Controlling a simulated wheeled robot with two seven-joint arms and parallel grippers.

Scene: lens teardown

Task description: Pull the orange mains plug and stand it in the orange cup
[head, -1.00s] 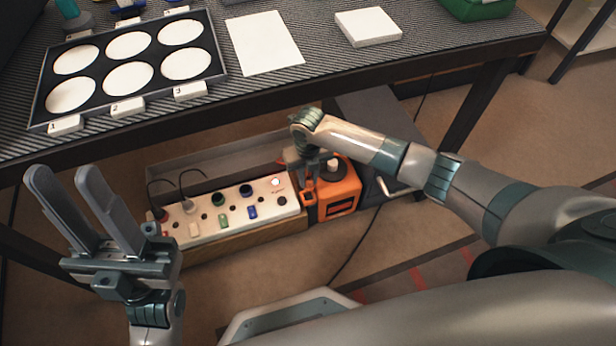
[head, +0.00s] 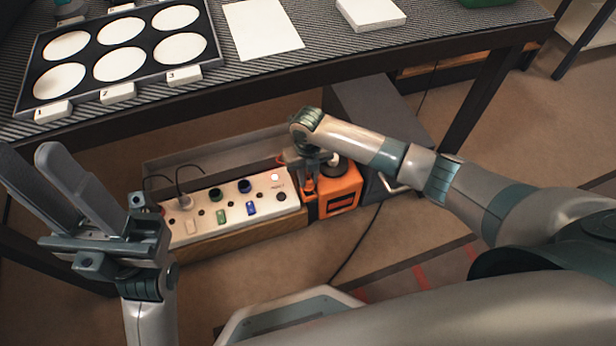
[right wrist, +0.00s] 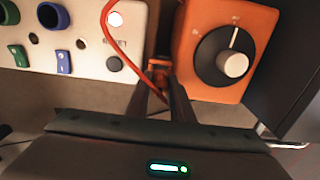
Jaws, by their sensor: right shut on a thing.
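My right gripper (head: 309,182) points down between the white power strip (head: 180,235) and the orange box with a black dial (head: 343,190). It is shut on a small orange piece, which I take for the orange mains plug (right wrist: 156,76); a red cable (right wrist: 106,22) loops beside it in the right wrist view. The plug is mostly hidden by the fingers. I cannot tell the orange cup apart from the orange parts there, nor whether the plug touches it. No orange plug shows in the strip's sockets. My left gripper (head: 27,152) is open and empty at the left.
A dark cabinet (head: 375,115) stands right of the orange box. The table edge (head: 300,62) overhangs behind. Floor in front is clear.

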